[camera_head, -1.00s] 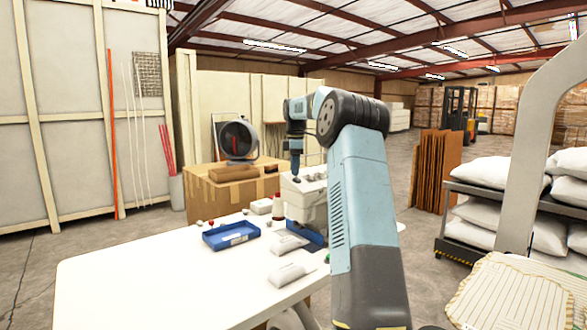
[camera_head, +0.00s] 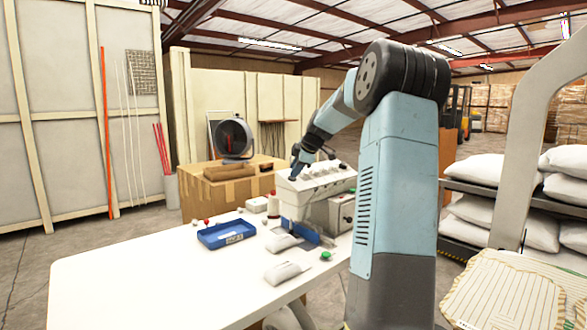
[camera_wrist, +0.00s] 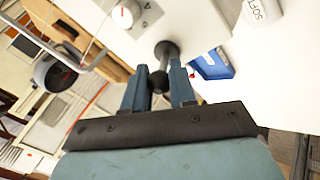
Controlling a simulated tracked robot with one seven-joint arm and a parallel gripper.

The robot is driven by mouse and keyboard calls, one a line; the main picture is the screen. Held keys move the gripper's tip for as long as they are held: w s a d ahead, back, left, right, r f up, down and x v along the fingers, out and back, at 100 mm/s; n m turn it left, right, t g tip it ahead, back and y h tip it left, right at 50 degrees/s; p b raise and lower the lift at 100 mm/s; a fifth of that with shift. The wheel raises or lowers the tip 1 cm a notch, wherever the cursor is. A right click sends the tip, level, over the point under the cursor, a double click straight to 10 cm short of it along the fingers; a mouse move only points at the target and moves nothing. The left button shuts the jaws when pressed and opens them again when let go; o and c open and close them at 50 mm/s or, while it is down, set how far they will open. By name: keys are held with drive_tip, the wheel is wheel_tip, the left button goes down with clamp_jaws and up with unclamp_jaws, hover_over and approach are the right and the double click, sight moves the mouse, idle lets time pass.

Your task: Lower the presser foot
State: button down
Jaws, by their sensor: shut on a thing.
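The white sewing machine (camera_head: 292,197) stands at the right end of the white table, partly hidden by my arm. My gripper (camera_head: 297,176) is at the machine's upper left end, small in the head view. In the wrist view, a black lever with a round knob (camera_wrist: 166,49) sits between the two fingers of my gripper (camera_wrist: 158,68), and the gripper is shut on it. Part of the white machine body (camera_wrist: 200,20) shows behind the lever. The presser foot itself cannot be made out in either view.
A blue tray (camera_head: 212,240) lies on the white table (camera_head: 150,275). A red-and-white spool (camera_head: 273,206), white packets (camera_head: 285,270) and a green-topped item (camera_head: 326,255) are near the machine. The table's left front is clear. Shelves of white pillows (camera_head: 490,215) stand at the right.

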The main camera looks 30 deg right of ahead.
drive_tip(key=shift+s+d+f+t, duration=0.25)
drive_tip(key=shift+s+t, duration=0.2)
drive_tip(key=shift+t, duration=0.45)
drive_tip(key=shift+s+f+t, duration=0.1)
drive_tip(key=shift+f+t, duration=0.1)
drive_tip(key=shift+t, duration=0.2)
drive_tip(key=c, duration=1)
unclamp_jaws()
drive_tip(key=shift+a, duration=0.1)
drive_tip(key=shift+r, duration=0.1)
drive_tip(key=v, duration=1.3)
drive_tip(key=shift+s+d+r, duration=0.1)
drive_tip(key=shift+s+d, duration=0.2)
drive_tip(key=shift+s, duration=0.05)
